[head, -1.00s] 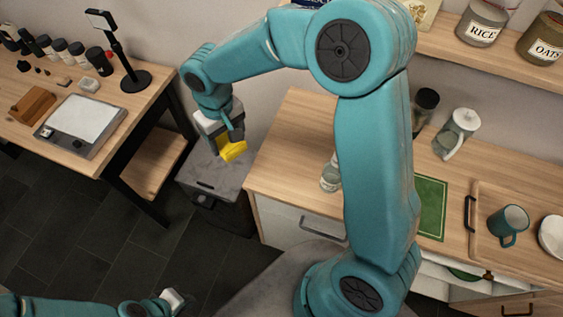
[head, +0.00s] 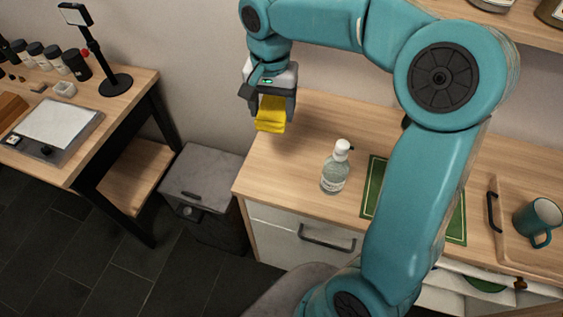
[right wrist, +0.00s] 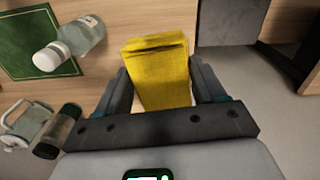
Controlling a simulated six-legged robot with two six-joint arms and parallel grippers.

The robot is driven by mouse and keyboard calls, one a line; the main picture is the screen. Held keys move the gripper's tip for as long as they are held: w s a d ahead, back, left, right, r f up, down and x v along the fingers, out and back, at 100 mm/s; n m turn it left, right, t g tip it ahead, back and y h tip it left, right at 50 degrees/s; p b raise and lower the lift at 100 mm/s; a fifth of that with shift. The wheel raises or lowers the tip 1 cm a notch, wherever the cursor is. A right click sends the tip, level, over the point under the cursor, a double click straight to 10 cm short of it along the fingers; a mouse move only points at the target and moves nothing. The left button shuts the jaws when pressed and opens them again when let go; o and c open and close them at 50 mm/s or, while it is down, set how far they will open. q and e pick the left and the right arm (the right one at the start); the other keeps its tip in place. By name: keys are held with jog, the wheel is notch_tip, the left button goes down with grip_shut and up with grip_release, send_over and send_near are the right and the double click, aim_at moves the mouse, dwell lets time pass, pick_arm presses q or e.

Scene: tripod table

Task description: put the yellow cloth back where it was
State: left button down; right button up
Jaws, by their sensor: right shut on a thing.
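The yellow cloth (head: 272,114) is a folded block held between the fingers of my right gripper (head: 270,97). In the head view it is over the left end of the wooden counter (head: 262,172); whether it touches the counter is not clear. In the right wrist view the cloth (right wrist: 160,75) sits between both fingers of the right gripper (right wrist: 161,88), which is shut on it. My left gripper is not in the current views.
A clear bottle with a white cap (head: 336,167) stands on the counter, right of the cloth. A green board (head: 376,190) and a teal mug (head: 538,222) are farther right. A grey bin (head: 205,175) stands on the floor left of the counter.

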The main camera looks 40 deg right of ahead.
jog(key=shift+s+d+m, duration=0.55)
jog(key=shift+m, duration=0.15)
send_over(280, 166)
notch_tip(280, 166, down, 14)
jog(key=shift+s, duration=0.1)
jog(key=shift+f, duration=2.3)
jog(key=shift+a, duration=0.1)
jog(key=shift+f+b, duration=0.15)
jog(key=shift+b, duration=0.2)
jog(key=o, duration=0.9)
jog(key=shift+o, duration=0.2)
jog(key=shift+r, duration=0.2)
